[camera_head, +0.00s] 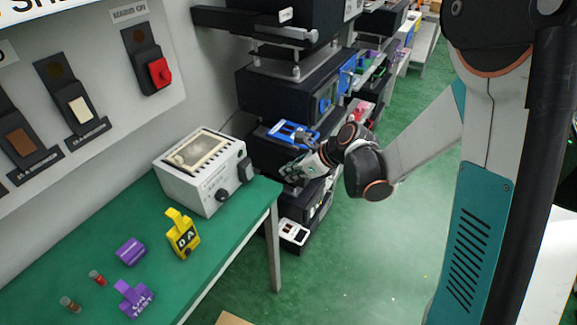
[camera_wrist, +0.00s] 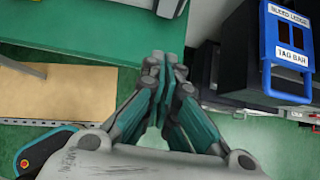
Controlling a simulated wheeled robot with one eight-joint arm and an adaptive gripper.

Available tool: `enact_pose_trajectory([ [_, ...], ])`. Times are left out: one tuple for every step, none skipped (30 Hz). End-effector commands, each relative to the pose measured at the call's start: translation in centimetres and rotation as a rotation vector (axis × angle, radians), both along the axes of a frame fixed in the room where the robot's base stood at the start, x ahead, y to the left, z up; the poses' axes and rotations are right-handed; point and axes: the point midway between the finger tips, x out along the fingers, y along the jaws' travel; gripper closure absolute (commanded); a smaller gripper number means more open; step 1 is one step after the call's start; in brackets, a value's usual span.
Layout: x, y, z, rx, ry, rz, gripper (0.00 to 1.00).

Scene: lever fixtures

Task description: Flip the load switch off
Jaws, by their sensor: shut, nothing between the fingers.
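Three lever switches are on the wall panel (camera_head: 95,60) at the upper left of the head view: one with a red handle (camera_head: 159,72), one with a cream handle (camera_head: 80,109) and one with a brown handle (camera_head: 20,142). My gripper (camera_head: 296,172) is near the black cabinets, well to the right of the panel and beyond the bench's right end. In the wrist view my gripper (camera_wrist: 165,62) has its fingertips together, with nothing between them. No wall switch shows in the wrist view.
A green bench (camera_head: 75,240) holds a grey meter box (camera_head: 205,195), a yellow tag (camera_head: 182,235) and purple items (camera_head: 131,250). Black stacked cabinets (camera_head: 283,95) carry a blue frame (camera_wrist: 288,52) near my gripper. A brown board (camera_wrist: 60,92) lies below. Green floor (camera_head: 375,260) is open at the right.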

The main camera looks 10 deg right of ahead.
Motion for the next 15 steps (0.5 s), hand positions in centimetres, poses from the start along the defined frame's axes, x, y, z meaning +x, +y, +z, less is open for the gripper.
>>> enact_pose_trajectory([
  [-0.22, 0.62, 0.01, 0.002, -0.002, 0.011, 1.00],
  [-0.30, 0.84, -0.03, 0.004, -0.003, 0.015, 1.00],
  [-0.38, 1.02, -0.08, 0.004, -0.004, 0.018, 1.00],
  [-0.41, 1.09, -0.10, 0.004, -0.004, 0.020, 1.00],
  [-0.42, 1.11, -0.13, 0.005, -0.005, 0.020, 1.00],
  [-0.42, 1.09, -0.15, 0.005, -0.005, 0.020, 1.00],
  [-0.41, 1.06, -0.15, 0.005, -0.006, 0.019, 1.00],
  [-0.41, 1.06, -0.15, 0.005, -0.005, 0.018, 1.00],
  [-0.41, 1.04, -0.15, 0.004, -0.004, 0.018, 1.00],
  [-0.40, 1.03, -0.15, 0.004, -0.004, 0.018, 1.00],
  [-0.40, 1.03, -0.16, 0.004, -0.004, 0.018, 1.00],
  [-0.39, 1.03, -0.17, 0.004, -0.004, 0.018, 1.00],
  [-0.37, 1.06, -0.21, 0.004, -0.004, 0.018, 1.00],
  [-0.32, 1.11, -0.30, 0.004, -0.004, 0.018, 1.00],
  [-0.24, 1.22, -0.46, 0.004, -0.004, 0.018, 1.00],
])
